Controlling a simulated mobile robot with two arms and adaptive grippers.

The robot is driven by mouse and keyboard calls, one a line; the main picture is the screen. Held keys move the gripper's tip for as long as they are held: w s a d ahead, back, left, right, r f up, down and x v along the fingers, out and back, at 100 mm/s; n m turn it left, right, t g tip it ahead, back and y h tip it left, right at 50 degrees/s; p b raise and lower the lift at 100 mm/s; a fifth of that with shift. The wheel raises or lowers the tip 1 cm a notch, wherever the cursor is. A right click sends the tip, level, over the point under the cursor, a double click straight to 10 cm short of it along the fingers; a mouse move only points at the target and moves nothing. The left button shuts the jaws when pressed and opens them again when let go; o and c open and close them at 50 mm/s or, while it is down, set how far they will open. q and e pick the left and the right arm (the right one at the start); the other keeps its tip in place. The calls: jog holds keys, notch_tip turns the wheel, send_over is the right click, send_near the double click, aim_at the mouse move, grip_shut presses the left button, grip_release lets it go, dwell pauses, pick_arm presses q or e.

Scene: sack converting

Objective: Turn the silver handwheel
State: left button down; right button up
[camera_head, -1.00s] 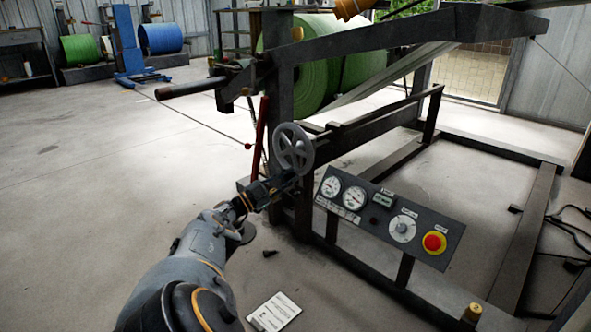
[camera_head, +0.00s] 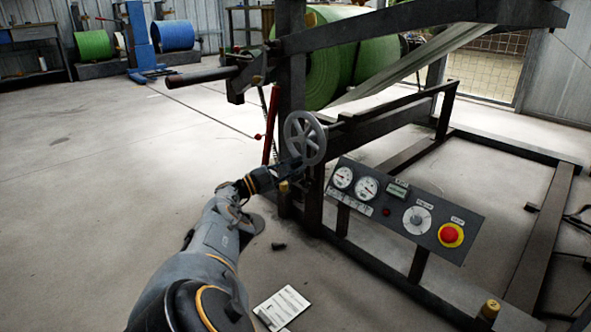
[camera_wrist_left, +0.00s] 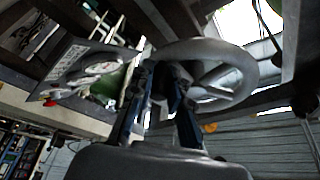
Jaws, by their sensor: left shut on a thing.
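The silver handwheel (camera_head: 305,138) is a spoked grey wheel on the dark machine frame, left of the control panel. My left gripper (camera_head: 290,168) reaches up to its lower left rim from below. In the left wrist view the wheel's rim (camera_wrist_left: 205,52) runs across the top of the gripper (camera_wrist_left: 165,85), whose two fingers rise on either side and are shut on the rim. The exact contact is partly hidden by the fingers and the wheel. My right gripper is not in view.
A control panel (camera_head: 405,210) with gauges, a dial and a red stop button (camera_head: 451,235) stands right of the wheel. A red lever (camera_head: 270,125) is just left of it. Green rolls (camera_head: 335,65) sit behind. The floor at left is clear; a paper sheet (camera_head: 282,307) lies in front.

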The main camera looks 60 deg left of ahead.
pick_arm(q)
jog(key=shift+a+m+b, duration=0.3)
jog(key=shift+b, duration=0.05)
dwell(0.6)
jog(key=c, duration=1.3)
grip_release()
jog(key=shift+d, duration=0.1)
jog(key=shift+o, duration=0.2)
